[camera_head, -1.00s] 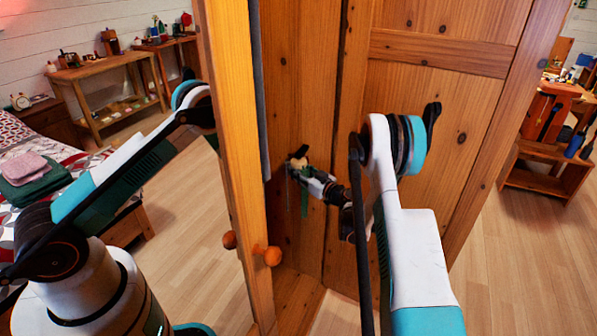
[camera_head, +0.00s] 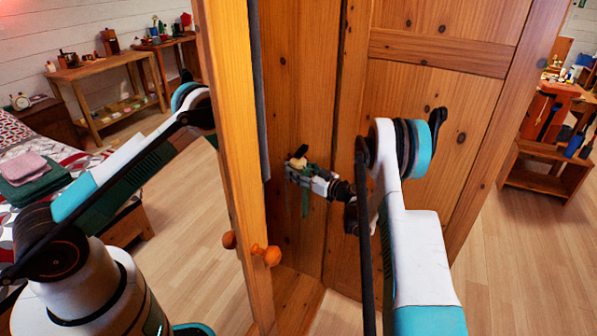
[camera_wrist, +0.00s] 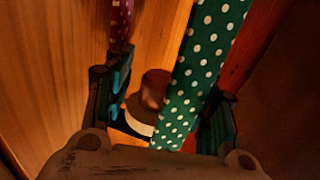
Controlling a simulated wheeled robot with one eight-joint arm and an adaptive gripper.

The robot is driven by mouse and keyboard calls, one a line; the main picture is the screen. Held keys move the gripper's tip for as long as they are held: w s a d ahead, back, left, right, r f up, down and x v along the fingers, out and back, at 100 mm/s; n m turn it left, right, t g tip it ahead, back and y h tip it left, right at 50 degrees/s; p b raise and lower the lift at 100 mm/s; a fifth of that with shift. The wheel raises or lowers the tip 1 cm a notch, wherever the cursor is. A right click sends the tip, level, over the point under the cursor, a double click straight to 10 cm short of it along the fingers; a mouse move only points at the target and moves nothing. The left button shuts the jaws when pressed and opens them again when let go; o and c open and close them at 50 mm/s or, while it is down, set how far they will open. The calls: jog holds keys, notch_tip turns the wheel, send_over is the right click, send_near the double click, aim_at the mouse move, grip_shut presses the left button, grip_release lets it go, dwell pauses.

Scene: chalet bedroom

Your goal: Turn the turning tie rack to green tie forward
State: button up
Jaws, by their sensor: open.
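The green tie with white dots (camera_wrist: 208,55) runs down through the wrist view, between my open fingers and closer to the right one. A narrow strip of it hangs below my gripper (camera_head: 301,177) in the head view. I cannot tell whether a finger touches it. A dark red dotted tie (camera_wrist: 121,20) hangs above the left finger in the wrist view. A round brown wooden part (camera_wrist: 154,88), seemingly of the tie rack, shows between the fingers (camera_wrist: 163,106). In the head view a pale rack top (camera_head: 299,160) sits just above my gripper, which hides most of the rack.
The rack is inside a wooden wardrobe (camera_head: 440,100). Its open door (camera_head: 232,150) with round knobs (camera_head: 272,256) stands close to the left of my gripper. A bed (camera_head: 75,175) and shelf table (camera_head: 105,75) are at left; open floor (camera_head: 510,270) lies at right.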

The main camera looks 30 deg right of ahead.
jog(key=v, duration=1.2)
dwell(0.4)
